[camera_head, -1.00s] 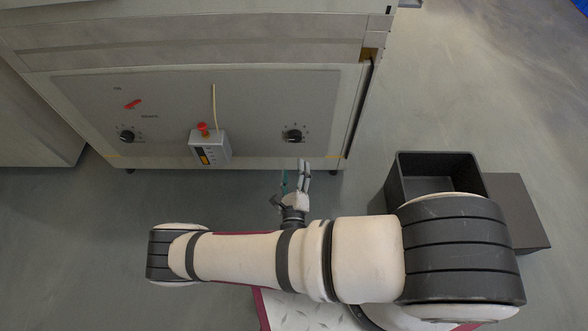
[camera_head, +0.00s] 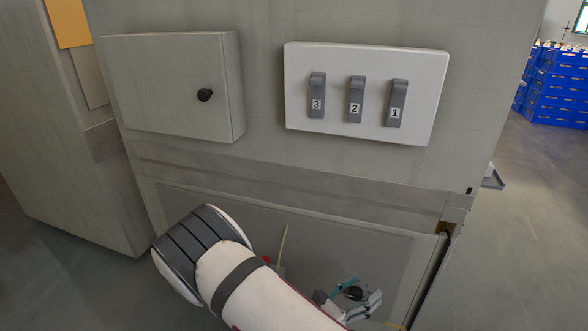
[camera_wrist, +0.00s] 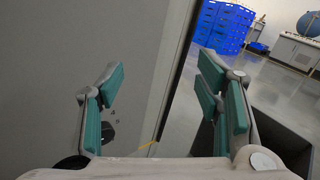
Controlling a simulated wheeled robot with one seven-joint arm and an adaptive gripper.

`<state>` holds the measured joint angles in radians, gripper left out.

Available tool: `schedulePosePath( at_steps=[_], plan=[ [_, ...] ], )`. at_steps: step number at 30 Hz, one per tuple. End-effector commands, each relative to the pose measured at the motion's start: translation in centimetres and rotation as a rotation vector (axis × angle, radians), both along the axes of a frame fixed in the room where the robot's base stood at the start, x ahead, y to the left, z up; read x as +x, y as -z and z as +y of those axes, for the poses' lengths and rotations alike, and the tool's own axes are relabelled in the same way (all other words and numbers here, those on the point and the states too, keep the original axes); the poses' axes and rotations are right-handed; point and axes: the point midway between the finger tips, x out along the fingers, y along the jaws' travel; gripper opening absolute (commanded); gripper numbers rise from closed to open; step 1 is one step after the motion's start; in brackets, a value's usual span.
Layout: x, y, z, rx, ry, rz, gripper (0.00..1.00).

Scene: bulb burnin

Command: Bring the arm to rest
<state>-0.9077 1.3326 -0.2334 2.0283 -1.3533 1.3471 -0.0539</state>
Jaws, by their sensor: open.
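My gripper (camera_head: 364,292) is at the lower middle of the head view, in front of the lower grey panel (camera_head: 330,245). Its teal-padded fingers are spread apart with nothing between them. The wrist view also shows them (camera_wrist: 160,88) wide apart, with the panel on the left and open floor on the right. A dark knob (camera_wrist: 108,132) shows beside the left finger. My white and grey arm crosses the bottom of the head view and hides part of the panel.
Above are a closed box (camera_head: 170,85) with a black knob and a white plate (camera_head: 415,70) with three numbered switches. A red button (camera_head: 266,259) is partly hidden behind my arm. Blue crates (camera_head: 560,85) stand far right.

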Motion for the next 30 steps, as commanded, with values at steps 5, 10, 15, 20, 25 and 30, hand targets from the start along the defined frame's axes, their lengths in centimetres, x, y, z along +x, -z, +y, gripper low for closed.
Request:
schedulePosePath(
  at_steps=[5, 10, 15, 20, 25, 30],
  plan=[
    [-1.0, -6.1, -2.0, 0.151, 0.221, -0.127, 0.59],
    [-3.0, -11.0, -4.0, 0.289, 0.428, -0.240, 0.59],
    [-5.7, -15.4, -5.8, 0.426, 0.627, -0.352, 0.59],
    [-8.7, -19.1, -7.3, 0.555, 0.809, -0.454, 0.59],
    [-12.3, -22.3, -8.3, 0.695, 0.994, -0.560, 0.59],
    [-16.1, -25.0, -8.7, 0.839, 1.167, -0.667, 0.59]
  ],
)
